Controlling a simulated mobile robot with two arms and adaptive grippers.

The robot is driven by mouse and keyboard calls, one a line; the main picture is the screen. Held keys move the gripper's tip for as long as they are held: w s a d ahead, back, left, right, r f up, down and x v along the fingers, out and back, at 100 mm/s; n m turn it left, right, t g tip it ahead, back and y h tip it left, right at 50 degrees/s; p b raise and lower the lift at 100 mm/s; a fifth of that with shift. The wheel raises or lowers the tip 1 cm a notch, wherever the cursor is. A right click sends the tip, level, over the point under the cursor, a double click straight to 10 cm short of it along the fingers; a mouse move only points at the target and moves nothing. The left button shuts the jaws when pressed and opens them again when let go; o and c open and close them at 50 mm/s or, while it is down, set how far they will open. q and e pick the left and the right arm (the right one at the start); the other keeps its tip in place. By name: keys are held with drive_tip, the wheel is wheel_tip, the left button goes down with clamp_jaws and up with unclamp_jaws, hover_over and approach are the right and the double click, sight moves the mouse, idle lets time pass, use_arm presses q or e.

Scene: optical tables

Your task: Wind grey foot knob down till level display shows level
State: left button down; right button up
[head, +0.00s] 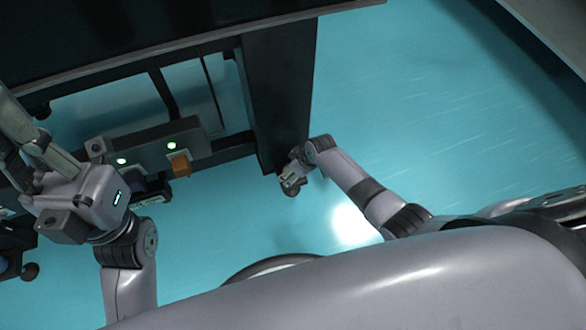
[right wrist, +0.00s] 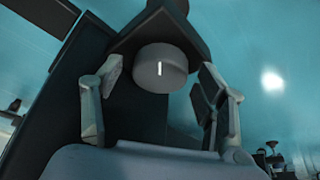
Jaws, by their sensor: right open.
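The grey foot knob (right wrist: 160,67), a short round cylinder with a white line on its face, shows in the right wrist view below a dark block at the table leg's foot. The white line stands about upright. My right gripper (right wrist: 162,84) is open, one finger on each side of the knob, with visible gaps. In the head view my right gripper (head: 290,181) is low at the foot of the dark leg (head: 277,95); the knob cannot be made out there. My left gripper (head: 24,150) is at the left edge; its jaws are unclear. I cannot read a level display.
A dark panel (head: 150,146) with green lights and an orange block (head: 180,164) hangs under the table (head: 130,35), near my left gripper. The table's edge passes above my right gripper. The teal floor (head: 440,110) right of the leg is clear.

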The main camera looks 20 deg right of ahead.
drive_tip(key=v, duration=1.2)
drive_tip(key=shift+s+a, duration=0.1)
idle(0.4)
